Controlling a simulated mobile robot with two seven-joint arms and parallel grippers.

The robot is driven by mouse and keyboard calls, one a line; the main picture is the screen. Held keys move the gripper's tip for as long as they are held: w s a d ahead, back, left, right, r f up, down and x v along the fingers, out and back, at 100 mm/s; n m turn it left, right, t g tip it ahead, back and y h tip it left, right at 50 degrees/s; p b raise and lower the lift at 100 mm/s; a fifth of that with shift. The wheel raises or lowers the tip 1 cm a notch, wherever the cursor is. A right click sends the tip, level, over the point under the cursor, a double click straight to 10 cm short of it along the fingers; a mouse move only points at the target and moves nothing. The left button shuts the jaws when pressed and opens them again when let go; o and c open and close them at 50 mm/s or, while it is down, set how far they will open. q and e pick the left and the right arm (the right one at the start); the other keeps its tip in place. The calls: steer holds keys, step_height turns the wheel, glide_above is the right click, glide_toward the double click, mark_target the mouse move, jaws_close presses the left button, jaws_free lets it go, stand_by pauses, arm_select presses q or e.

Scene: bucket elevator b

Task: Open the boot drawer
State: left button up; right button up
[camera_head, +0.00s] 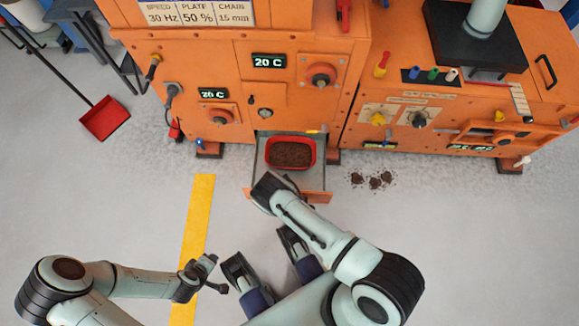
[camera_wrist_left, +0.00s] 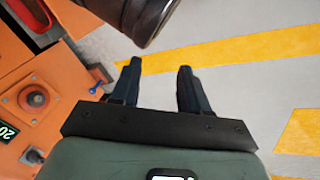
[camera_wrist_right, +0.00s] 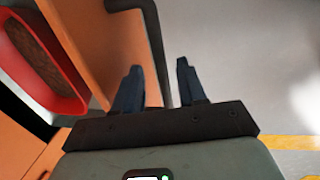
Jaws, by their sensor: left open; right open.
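The boot drawer (camera_head: 318,196) stands pulled out at the foot of the orange machine, with its interior exposed. A red tray (camera_head: 268,152) of brown material sits inside it and also shows in the right wrist view (camera_wrist_right: 80,106). My right gripper (camera_head: 266,190) is at the drawer's front; its fingertips are hidden in the head view. In the right wrist view, the open right gripper (camera_wrist_right: 159,68) is beside the orange front panel (camera_wrist_right: 120,45), with the dark handle (camera_wrist_right: 157,50) passing between its fingers. My left gripper (camera_head: 212,274) is open and empty, above the floor away from the drawer.
The orange machine (camera_head: 225,125) carries knobs and displays above the drawer. Another orange unit (camera_head: 400,135) stands to its right. Dark spilled clumps (camera_head: 373,181) lie on the floor right of the drawer. A yellow floor stripe (camera_head: 198,215) runs left of it. A red dustpan (camera_head: 105,118) stands farther left.

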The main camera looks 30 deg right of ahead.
arm_select(q)
steer(key=s+d+r+g+h+p, duration=0.1)
steer(key=s+d+r+g+p, duration=0.1)
steer(key=s+d+r+p, duration=0.1)
steer(key=shift+s+d+r+m+p, duration=0.3)
steer(key=shift+s+r+p, duration=0.35)
steer(key=shift+s+r, duration=0.8)
arm_select(e)
step_height(320, 180, up, 12)
steer(key=s+a, duration=0.1)
steer(key=s, duration=0.1)
arm_select(q)
steer(key=shift+s+f, duration=0.1)
steer(key=shift+f, duration=0.1)
arm_select(e)
steer(key=shift+a, duration=0.1)
